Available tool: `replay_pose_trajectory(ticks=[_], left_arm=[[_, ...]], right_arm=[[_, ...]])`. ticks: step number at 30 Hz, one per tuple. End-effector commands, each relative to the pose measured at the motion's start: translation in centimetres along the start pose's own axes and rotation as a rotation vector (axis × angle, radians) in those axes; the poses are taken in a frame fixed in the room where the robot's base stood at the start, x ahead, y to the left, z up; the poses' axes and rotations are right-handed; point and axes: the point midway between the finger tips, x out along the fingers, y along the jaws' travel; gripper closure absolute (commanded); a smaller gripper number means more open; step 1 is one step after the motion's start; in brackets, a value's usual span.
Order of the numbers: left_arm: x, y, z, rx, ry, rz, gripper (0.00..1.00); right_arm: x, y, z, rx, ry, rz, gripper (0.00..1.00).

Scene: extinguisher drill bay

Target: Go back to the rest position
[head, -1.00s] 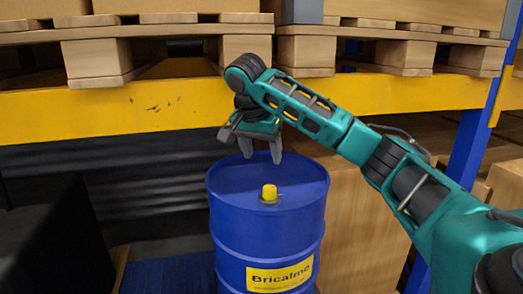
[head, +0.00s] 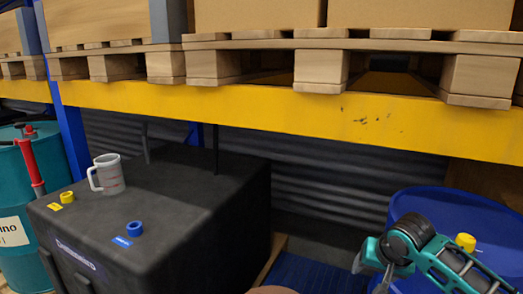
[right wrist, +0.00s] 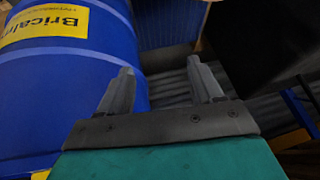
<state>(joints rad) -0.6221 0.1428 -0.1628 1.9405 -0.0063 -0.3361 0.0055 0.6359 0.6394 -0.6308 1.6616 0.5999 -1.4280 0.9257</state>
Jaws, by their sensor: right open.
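My right gripper (head: 371,275) is at the lower right of the head view, in front of the blue drum (head: 405,204), its jaws partly cut off by the frame's bottom edge. In the right wrist view its two fingers (right wrist: 163,72) stand apart with nothing between them. The blue drum (right wrist: 95,75) with its yellow label (right wrist: 42,28) is close beside the left finger in that view; I cannot tell if they touch. My left gripper does not show in either view.
A black container (head: 190,210) carries a grey mug (head: 108,175), a yellow cap (head: 67,197) and a blue cap (head: 134,228). A teal drum (head: 15,190) stands far left. A yellow rack beam (head: 250,107) with pallets crosses behind. A yellow cap (head: 465,242) sits on the blue drum.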

Motion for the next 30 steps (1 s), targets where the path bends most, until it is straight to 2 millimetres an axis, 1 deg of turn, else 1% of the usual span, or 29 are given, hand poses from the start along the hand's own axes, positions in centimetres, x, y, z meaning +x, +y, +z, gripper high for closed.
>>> replay_pose_trajectory(ticks=[1,3,5,6,8,9,14,15,19,24,27,30], left_arm=[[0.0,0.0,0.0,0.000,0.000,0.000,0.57],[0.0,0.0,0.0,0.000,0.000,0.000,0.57],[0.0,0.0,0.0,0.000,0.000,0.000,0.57],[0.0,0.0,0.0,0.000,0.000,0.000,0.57],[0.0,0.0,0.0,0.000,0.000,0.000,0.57],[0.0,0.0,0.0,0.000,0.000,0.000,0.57],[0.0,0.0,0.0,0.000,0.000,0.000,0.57],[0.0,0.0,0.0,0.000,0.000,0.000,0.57],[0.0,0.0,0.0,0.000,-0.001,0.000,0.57],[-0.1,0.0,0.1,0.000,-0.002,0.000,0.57],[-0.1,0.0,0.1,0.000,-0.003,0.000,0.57],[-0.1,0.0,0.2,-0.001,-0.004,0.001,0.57]], right_arm=[[1.4,-0.8,2.1,-0.038,-0.004,-0.042,0.35],[2.8,-1.8,4.4,-0.091,0.011,-0.100,0.35],[3.8,-2.5,6.3,-0.131,0.027,-0.146,0.35],[4.3,-3.0,7.6,-0.156,0.040,-0.176,0.35],[5.1,-3.5,9.5,-0.189,0.062,-0.216,0.35],[5.5,-3.7,10.8,-0.211,0.077,-0.240,0.35],[6.4,-4.0,15.6,-0.280,0.155,-0.313,0.35],[6.5,-3.9,16.9,-0.296,0.175,-0.325,0.35],[6.4,-3.0,20.4,-0.345,0.251,-0.342,0.35],[5.6,-0.9,24.8,-0.414,0.348,-0.316,0.35],[4.8,0.5,26.8,-0.456,0.396,-0.286,0.35],[4.2,1.6,28.2,-0.492,0.429,-0.257,0.35]])
